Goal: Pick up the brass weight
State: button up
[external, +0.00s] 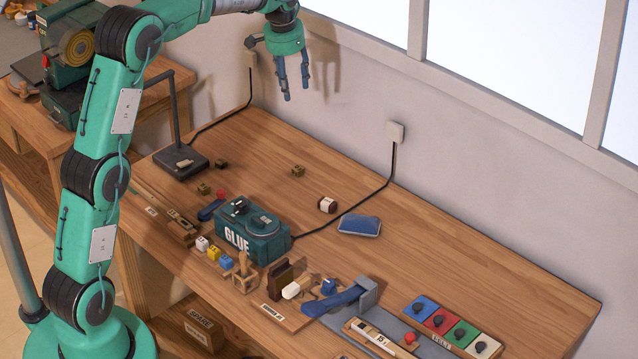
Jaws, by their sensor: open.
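Small dark brass-coloured pieces lie on the wooden workbench (430,235). One brass-coloured piece (298,171) is alone near the middle back. Another brass-coloured piece (222,164) is by the lamp base, and a third brass-coloured piece (204,188) is a little nearer the front. They are too small for me to tell which is the brass weight. My gripper (296,94) points down with its dark fingers apart and nothing between them. It is high above the far left of the bench, near the wall, clear of all the pieces.
A green GLUE box (254,238) with a black cord stands mid-bench. A lamp (180,158) stands at the back left. A blue pad (360,225) and a white-and-brown piece (327,205) lie right of centre. Tools and coloured blocks crowd the front edge. The back right is clear.

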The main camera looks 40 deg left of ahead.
jog(key=w+a+f+g, duration=0.1)
jog(key=w+a+f, duration=0.5)
jog(key=w+f, duration=0.45)
jog(key=b, duration=0.1)
send_over(299, 167)
notch_tip(299, 167, down, 16)
jog(key=shift+r+g, duration=0.1)
jog(key=shift+g, duration=0.3)
jog(key=shift+f+b, duration=1.05)
jog(key=shift+f, duration=3.25)
jog(key=shift+f+b, duration=0.9)
jog(key=shift+f, duration=1.7)
jog(key=shift+c, duration=0.6)
